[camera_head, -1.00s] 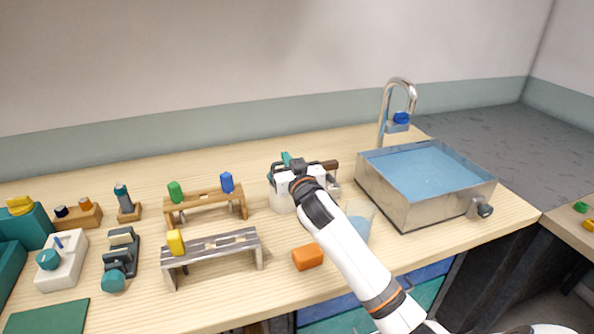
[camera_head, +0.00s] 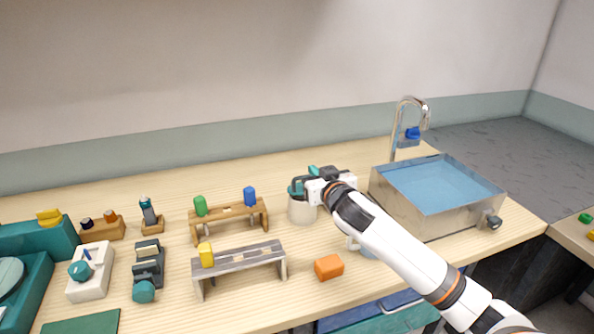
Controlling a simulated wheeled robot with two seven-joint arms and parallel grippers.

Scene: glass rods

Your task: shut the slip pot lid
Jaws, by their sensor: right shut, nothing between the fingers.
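The slip pot, a cream pot (camera_head: 302,211), stands on the counter right of the wooden racks. My right gripper (camera_head: 308,186) is over its top, shut with nothing in it. Teal parts show at the pot's left rim and just behind the gripper; I take these for parts of the lid (camera_head: 313,170). The gripper and wrist hide most of the pot's top, so I cannot tell how far the lid is open or whether the fingers touch it. My left gripper is not in view.
A sink basin (camera_head: 402,212) with a tap (camera_head: 397,130) stands to the right. An orange block (camera_head: 329,267) lies in front, near a pale mug (camera_head: 354,244) partly under my arm. A wooden rack (camera_head: 229,213) and a grey rack (camera_head: 238,262) stand to the left.

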